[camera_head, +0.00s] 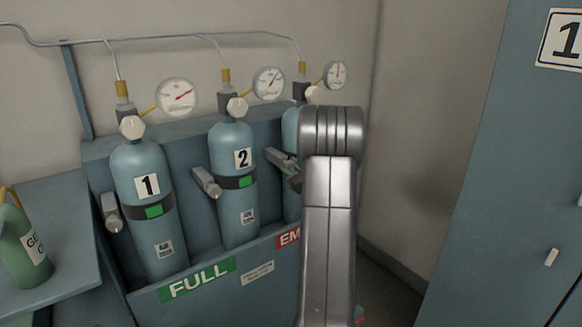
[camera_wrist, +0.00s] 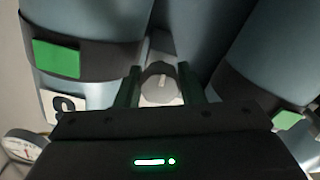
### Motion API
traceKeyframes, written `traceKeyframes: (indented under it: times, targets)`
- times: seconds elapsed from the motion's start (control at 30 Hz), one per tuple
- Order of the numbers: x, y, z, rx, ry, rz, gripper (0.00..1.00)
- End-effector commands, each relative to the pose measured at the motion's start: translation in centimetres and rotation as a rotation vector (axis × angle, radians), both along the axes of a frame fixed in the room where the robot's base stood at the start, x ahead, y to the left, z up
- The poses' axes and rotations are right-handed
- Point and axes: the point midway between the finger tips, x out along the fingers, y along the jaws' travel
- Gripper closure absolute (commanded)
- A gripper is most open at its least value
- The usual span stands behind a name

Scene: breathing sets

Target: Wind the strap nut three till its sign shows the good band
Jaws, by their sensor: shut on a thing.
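Strap nut three (camera_wrist: 159,84) is a grey knob on a light mount. In the wrist view it sits between the two fingers of my gripper (camera_wrist: 160,88), which is shut on it. In the head view its grey end (camera_head: 275,157) shows left of my arm, with my gripper (camera_head: 289,170) at it. The strap beside the nut carries a sign (camera_wrist: 56,59) that shows green in the wrist view. Cylinder three (camera_head: 291,130) is mostly hidden behind my arm in the head view, and its sign is hidden there.
Cylinder one (camera_head: 150,225) and cylinder two (camera_head: 238,205) stand to the left, both with green strap signs and grey strap nuts. Gauges (camera_head: 177,96) and thin pipes are above. A blue cabinet (camera_head: 500,190) stands at right. A green bottle (camera_head: 22,250) is at far left.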

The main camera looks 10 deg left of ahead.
Motion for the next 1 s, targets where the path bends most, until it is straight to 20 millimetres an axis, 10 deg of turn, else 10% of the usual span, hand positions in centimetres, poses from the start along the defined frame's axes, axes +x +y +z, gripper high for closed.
traceKeyframes:
  times: [0.7, 0.73, 0.83, 1.0]
  targets:
    - [-0.03, 0.01, -0.11, 0.063, 0.065, 0.000, 0.88]
    - [-0.03, 0.01, -0.11, 0.062, 0.065, 0.001, 0.63]
    - [-0.02, 0.01, -0.10, 0.063, 0.065, 0.000, 0.43]
    - [0.00, 0.00, -0.03, 0.063, 0.063, 0.000, 0.43]
